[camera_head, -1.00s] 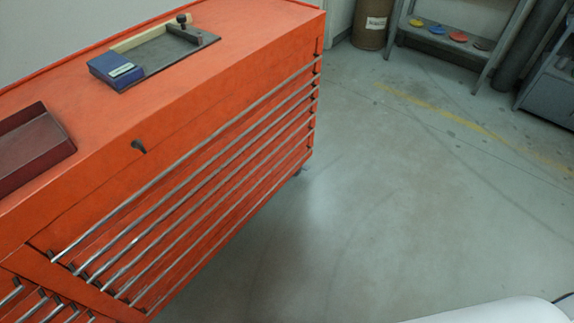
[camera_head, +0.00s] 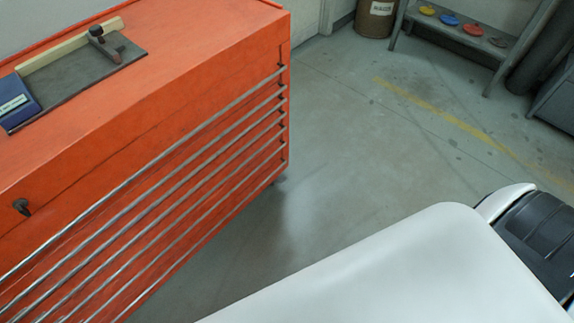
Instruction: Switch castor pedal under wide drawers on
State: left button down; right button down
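The orange tool cabinet (camera_head: 150,130) fills the left side of the head view. Its wide drawers (camera_head: 185,185) face right, with several long metal handles running along them. A small dark part, perhaps a castor (camera_head: 275,182), shows under the cabinet's far right corner. It is too small to tell whether it has a pedal or how that is set. The rest of the cabinet's underside is hidden by the drawer front and the frame edge. Neither of my grippers is in view. A white part of my own body covers the lower right.
Open grey floor (camera_head: 350,130) lies right of the cabinet, with a yellow line (camera_head: 450,115) on it. A brown drum (camera_head: 375,18) and a grey shelf with coloured discs (camera_head: 465,35) stand at the back. A plate with a wooden strip (camera_head: 75,75) lies on the cabinet top.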

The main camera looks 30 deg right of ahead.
aim_at(281, 178)
jog(key=i+l, duration=0.1)
jog(key=l, duration=0.25)
jog(key=i+l, duration=0.1)
jog(key=l, duration=0.25)
jog(key=i+l, duration=0.1)
jog(key=l, duration=0.25)
jog(key=i+l, duration=0.1)
jog(key=l, duration=0.3)
